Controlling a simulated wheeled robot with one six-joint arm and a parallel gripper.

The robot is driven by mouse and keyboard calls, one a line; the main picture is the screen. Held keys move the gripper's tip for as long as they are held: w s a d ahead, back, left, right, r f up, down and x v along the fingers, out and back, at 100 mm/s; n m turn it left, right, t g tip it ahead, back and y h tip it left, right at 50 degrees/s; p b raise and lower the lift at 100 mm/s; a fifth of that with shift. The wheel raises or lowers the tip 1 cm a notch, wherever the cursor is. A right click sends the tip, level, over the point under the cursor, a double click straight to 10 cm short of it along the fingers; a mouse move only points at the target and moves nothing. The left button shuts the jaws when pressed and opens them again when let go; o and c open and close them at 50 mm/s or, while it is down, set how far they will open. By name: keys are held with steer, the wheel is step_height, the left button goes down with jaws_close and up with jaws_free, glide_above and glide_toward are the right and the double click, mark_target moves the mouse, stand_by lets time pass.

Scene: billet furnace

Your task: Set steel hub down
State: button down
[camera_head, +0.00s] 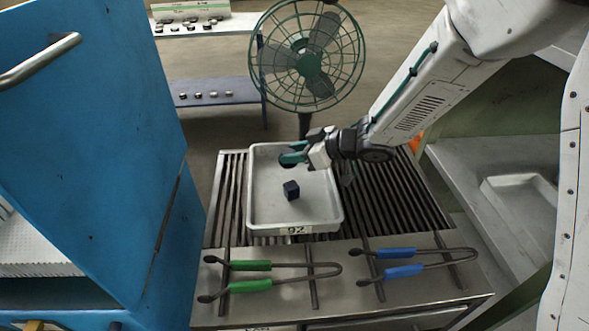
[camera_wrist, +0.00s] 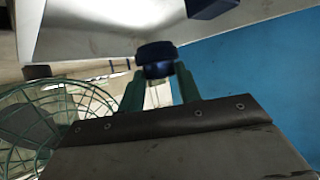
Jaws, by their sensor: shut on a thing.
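My gripper (camera_head: 292,155) is over the far part of a grey metal tray (camera_head: 329,214) with the number 92 on its front. Its green fingers are shut on the steel hub, a dark blue round piece (camera_wrist: 156,53), seen between the fingertips (camera_wrist: 158,78) in the wrist view.
The tray sits on a slatted metal rack (camera_head: 400,195). Green-handled tongs (camera_head: 250,265) and blue-handled tongs (camera_head: 400,253) lie at its front. A green fan (camera_head: 310,55) stands behind. A blue cabinet (camera_head: 90,140) is at left. The tray's right half is bare.

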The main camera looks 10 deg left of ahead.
mark_target(295, 166)
steer(key=shift+f, duration=2.25)
steer(key=shift+f, duration=0.15)
steer(key=c, duration=1.3)
jaws_free()
steer(key=shift+o, duration=0.2)
steer(key=shift+r, duration=0.2)
steer(key=v, duration=1.2)
